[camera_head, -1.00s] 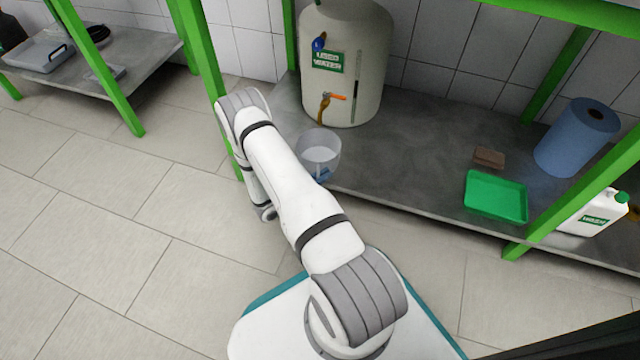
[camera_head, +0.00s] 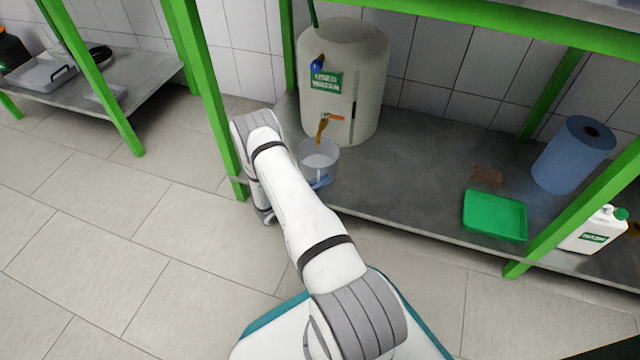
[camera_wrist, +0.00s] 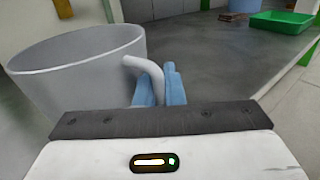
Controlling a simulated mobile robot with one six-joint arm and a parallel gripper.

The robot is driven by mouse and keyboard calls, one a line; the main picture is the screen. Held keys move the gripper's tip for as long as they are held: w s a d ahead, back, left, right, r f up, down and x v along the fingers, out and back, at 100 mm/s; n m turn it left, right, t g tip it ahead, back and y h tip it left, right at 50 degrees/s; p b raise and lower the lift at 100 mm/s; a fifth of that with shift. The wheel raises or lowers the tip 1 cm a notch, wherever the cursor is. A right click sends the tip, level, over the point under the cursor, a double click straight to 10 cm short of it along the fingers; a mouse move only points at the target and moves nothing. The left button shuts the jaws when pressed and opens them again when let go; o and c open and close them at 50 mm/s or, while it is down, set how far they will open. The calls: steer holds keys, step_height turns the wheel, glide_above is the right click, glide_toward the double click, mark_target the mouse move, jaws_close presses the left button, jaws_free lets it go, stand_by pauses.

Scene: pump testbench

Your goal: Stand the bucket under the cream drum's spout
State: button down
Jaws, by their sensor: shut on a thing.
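My gripper (camera_wrist: 160,88) has blue fingers shut on that handle. It shows partly in the head view (camera_head: 320,182). Whether the bucket's base touches the shelf is hidden.
A green tray (camera_head: 494,215), a brown sponge-like block (camera_head: 487,176), a blue paper roll (camera_head: 573,154) and a white jug (camera_head: 594,231) are on the right of the shelf. A green post (camera_head: 207,95) stands left of my arm. The shelf's middle is clear.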

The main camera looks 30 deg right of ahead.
steer(key=shift+f, duration=0.2)
stand_by(0.3)
steer(key=c, duration=1.5)
jaws_free()
steer(key=shift+o, duration=0.2)
steer(key=a+p, duration=0.3)
steer(key=a, duration=0.4)
steer(key=s+a+r+m+g+y+p, duration=0.25)
steer(key=r+m+y+p, duration=0.4)
steer(key=r, duration=1.45)
steer(key=s+a+r+m+g+y+p, duration=0.1)
steer(key=s+a+r+m+g+p, duration=0.2)
steer(key=r+p, duration=1.25)
steer(key=s+a+r+m+t+y+p, duration=0.2)
steer(key=s+a+r+m+y+p, duration=0.1)
steer(key=r, duration=1.2)
steer(key=s+a+r+m+t+y+p, duration=0.3)
steer(key=s+r+p, duration=0.4)
steer(key=r, duration=0.8)
steer(key=s+a+r+m+t+y+p, duration=0.2)
steer(key=s+a+r, duration=0.5)
steer(key=r, duration=0.8)
steer(key=m+y+p, duration=0.1)
steer(key=y+p, duration=0.1)
steer(key=p, duration=0.1)
